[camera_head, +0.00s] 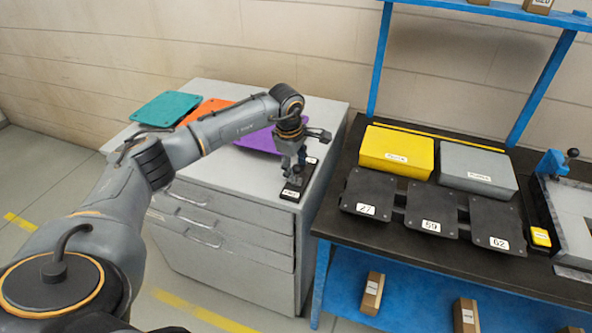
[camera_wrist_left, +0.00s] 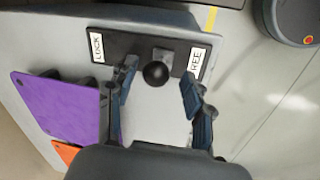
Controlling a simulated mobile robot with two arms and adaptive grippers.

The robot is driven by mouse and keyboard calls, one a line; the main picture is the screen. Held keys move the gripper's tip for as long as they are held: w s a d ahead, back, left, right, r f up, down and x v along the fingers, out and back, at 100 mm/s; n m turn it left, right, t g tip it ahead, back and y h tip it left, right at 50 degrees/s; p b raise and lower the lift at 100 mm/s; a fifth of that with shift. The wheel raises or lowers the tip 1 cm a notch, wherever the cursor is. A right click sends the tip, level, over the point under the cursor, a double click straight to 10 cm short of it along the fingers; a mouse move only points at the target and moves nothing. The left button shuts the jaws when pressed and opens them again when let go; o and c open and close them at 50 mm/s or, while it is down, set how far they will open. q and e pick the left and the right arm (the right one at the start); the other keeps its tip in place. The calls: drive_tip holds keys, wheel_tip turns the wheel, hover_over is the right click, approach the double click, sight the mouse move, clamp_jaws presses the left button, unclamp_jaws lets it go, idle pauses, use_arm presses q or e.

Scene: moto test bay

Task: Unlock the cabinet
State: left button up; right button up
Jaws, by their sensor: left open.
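The grey cabinet (camera_head: 240,215) has several drawers, all looking shut. On its top, at the right side, lies a black lock plate (camera_head: 313,181), also in the left wrist view (camera_wrist_left: 135,48). Its LOCK label (camera_wrist_left: 97,47) is at the left end and its FREE label (camera_wrist_left: 197,61) at the right end there. A lever with a round black knob (camera_wrist_left: 155,73) stands between them, near the middle. My left gripper (camera_head: 296,168) is open over the plate. In the wrist view its fingers (camera_wrist_left: 158,92) are on either side of the knob, apart from it. My right gripper is out of view.
Teal (camera_head: 165,108), orange (camera_head: 205,110) and purple (camera_head: 258,139) panels lie on the cabinet top. At right, a blue-framed bench (camera_head: 400,245) holds a yellow box (camera_head: 397,150), a grey box (camera_head: 478,168) and black numbered panels (camera_head: 432,212). Floor is clear at left.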

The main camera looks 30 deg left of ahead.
use_arm(q)
wheel_tip(320, 180, up, 10)
drive_tip(key=s, duration=0.2)
drive_tip(key=shift+f, duration=0.1)
idle(0.4)
